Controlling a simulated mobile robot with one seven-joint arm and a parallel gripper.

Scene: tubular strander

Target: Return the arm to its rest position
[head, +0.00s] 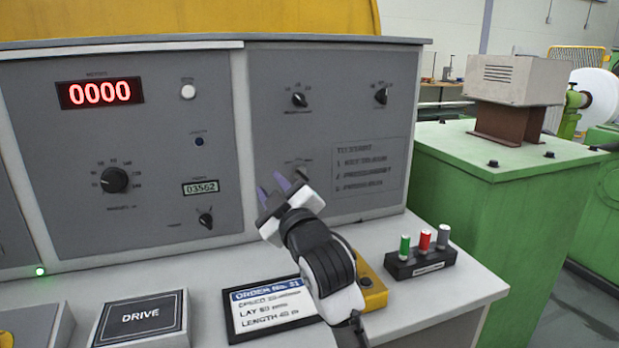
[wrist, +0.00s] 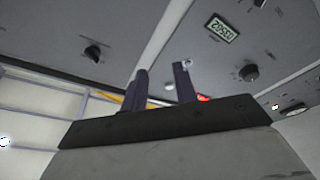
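My gripper (head: 271,185) is raised in front of the right half of the grey control panel (head: 270,140). My arm reaches up from the bottom of the head view over the desk (head: 400,300). It hides part of the order card (head: 270,305) and of a yellow box (head: 372,290). I cannot tell whether the fingertips touch the panel.
A black holder (head: 420,262) with green, red and grey pegs stands right of my arm. A DRIVE box (head: 142,318) lies at the left. Knobs (head: 114,180) stick out of the panel. A green machine (head: 500,200) stands beyond the desk's right edge.

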